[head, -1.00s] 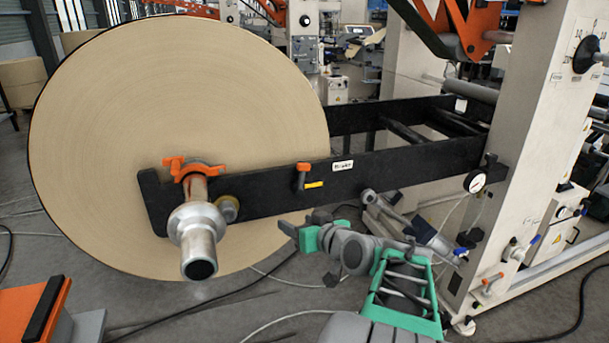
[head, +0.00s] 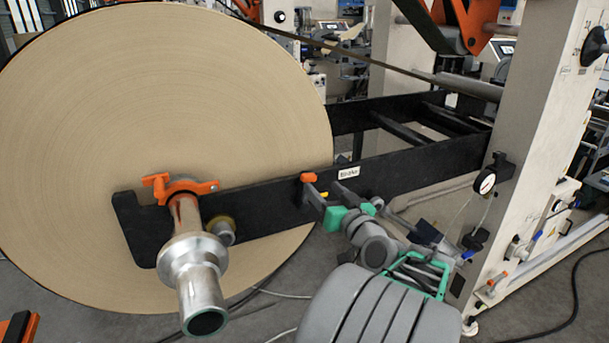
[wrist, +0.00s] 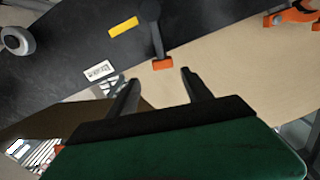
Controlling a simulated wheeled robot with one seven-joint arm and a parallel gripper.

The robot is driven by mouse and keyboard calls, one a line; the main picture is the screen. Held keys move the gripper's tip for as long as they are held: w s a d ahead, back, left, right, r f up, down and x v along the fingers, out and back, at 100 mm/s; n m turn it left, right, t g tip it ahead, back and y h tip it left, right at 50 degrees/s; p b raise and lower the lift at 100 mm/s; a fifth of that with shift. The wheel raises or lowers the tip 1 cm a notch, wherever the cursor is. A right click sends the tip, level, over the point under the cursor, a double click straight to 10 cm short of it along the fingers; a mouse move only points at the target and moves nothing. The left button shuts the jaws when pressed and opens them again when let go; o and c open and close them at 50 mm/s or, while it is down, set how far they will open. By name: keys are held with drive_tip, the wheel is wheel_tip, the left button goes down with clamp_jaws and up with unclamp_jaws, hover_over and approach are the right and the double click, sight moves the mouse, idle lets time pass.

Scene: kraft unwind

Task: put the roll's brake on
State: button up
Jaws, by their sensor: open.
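The brake lever, dark with an orange knob (head: 308,178), stands upright on the side of the black beam (head: 265,203), beside a small white label (head: 349,172). In the wrist view the lever's orange knob (wrist: 162,64) points toward my gripper, and a yellow mark (wrist: 123,27) lies beside the lever. My gripper (head: 326,188) is just right of the lever in the head view. In the wrist view its open fingers (wrist: 160,76) lie on either side of the knob's line, with the knob near the tips. I cannot tell whether they touch it.
The big brown paper roll (head: 150,110) fills the left, on a metal shaft (head: 195,270) under an orange clamp (head: 178,187). A pale machine post (head: 550,130) with a gauge (head: 484,182) stands right. Cables lie on the floor.

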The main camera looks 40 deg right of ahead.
sight(310, 177)
drive_tip(key=x, duration=0.4)
drive_tip(key=p+x, duration=0.1)
drive_tip(key=x, duration=0.2)
drive_tip(key=shift+a, duration=0.35)
clamp_jaws()
idle(0.8)
